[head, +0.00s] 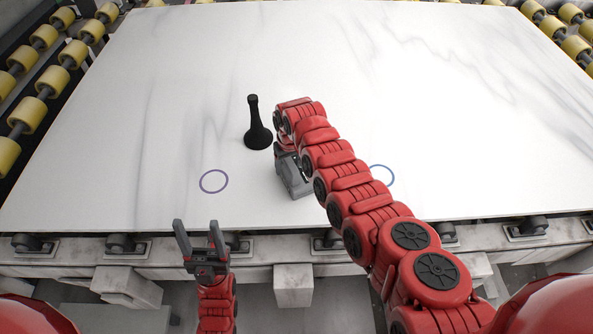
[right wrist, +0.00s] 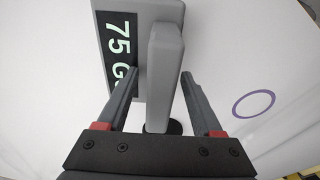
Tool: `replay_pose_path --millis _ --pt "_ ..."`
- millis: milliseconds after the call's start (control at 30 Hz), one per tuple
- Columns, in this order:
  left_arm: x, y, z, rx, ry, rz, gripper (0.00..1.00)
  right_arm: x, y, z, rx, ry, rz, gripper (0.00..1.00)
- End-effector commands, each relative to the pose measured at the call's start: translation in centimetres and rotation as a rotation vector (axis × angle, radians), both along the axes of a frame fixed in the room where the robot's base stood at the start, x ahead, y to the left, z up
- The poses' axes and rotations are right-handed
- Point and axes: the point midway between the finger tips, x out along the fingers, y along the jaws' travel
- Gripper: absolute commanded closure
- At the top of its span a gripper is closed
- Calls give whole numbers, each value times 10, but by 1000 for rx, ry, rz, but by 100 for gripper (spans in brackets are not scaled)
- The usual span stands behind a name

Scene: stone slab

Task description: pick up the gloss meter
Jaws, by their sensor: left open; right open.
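The gloss meter is a grey boxy device; its body (head: 293,178) shows in the head view on the white slab, partly hidden by my right arm. In the right wrist view it has a grey handle bar (right wrist: 163,70) and a dark display (right wrist: 121,50) reading "75 G", the rest covered. My right gripper (right wrist: 161,77) is open, its fingers on either side of the handle. I cannot tell whether they touch it. In the head view my right arm hides the right gripper's fingers. My left gripper (head: 196,224) is open and empty, in front of the slab's near edge.
A black flared-base handle (head: 256,122) stands on the slab (head: 400,60), just left of my right arm. A purple ring (head: 213,181) and a blue ring (head: 382,175) are marked on the slab. Yellow rollers (head: 29,110) line the sides. Much of the slab is clear.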

Motion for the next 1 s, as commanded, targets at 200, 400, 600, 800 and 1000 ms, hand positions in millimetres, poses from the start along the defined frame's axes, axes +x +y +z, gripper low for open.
replay_pose_path --millis 200,400,600,800,1000 --pt "0 0 1 0 0 0 38 0 -1 -5 -1 2 -2 32" --pt "0 0 1 0 0 0 38 0 0 -5 1 1 -2 43" --pt "0 0 1 0 0 0 38 0 0 -4 1 1 -2 79" --pt "0 0 1 0 0 0 38 0 0 -4 0 1 -2 100" --pt "0 0 1 0 0 0 38 0 0 -4 0 1 -1 100"
